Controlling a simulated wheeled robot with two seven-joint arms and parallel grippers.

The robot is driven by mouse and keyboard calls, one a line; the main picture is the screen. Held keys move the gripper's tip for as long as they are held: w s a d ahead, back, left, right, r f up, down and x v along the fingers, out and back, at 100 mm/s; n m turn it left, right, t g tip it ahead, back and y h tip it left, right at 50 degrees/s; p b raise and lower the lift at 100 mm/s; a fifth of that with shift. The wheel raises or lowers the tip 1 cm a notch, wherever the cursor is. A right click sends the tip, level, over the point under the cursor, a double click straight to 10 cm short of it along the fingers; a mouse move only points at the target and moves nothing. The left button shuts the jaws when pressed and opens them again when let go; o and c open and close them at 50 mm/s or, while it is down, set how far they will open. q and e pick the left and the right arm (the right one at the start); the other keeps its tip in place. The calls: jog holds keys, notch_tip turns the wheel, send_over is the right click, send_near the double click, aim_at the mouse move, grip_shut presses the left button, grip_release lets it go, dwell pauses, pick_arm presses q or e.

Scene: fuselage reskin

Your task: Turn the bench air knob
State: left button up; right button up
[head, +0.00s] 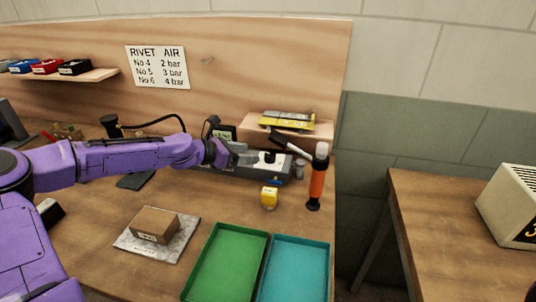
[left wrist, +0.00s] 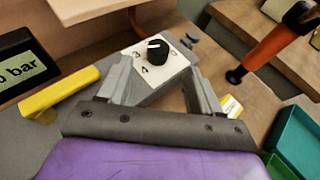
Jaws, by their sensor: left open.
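The bench air knob (left wrist: 157,52) is black and round with a white mark, on a pale dial plate (left wrist: 178,66) with the numbers 3, 4 and 0 visible. The white mark lies on the knob's upper left; I cannot tell its exact setting. In the head view the knob (head: 269,157) sits on a grey unit at the back of the bench. My left gripper (left wrist: 159,68) is open, its fingers spread on the near side of the knob, with no clear contact. In the head view the left gripper (head: 249,158) reaches the unit from the left. My right gripper is out of view.
A display reading "bar" (left wrist: 25,67) and a yellow handle (left wrist: 60,94) are left of the gripper. An orange-handled tool (head: 317,180) stands to the right. A yellow block (head: 269,197), green tray (head: 215,265) and teal tray (head: 298,270) are in front. The sign (head: 157,66) lists pressures.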

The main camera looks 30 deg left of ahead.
aim_at(269, 154)
pick_arm(q)
jog(key=x, duration=0.2)
jog(key=b+x, duration=0.1)
jog(key=x, duration=0.2)
jog(key=b+x, duration=0.1)
jog(key=x, duration=0.1)
jog(key=shift+w+f, duration=0.15)
jog(key=shift+f, duration=0.2)
jog(key=shift+w+d, duration=0.3)
jog(key=shift+w, duration=0.15)
jog(key=c, duration=1.1)
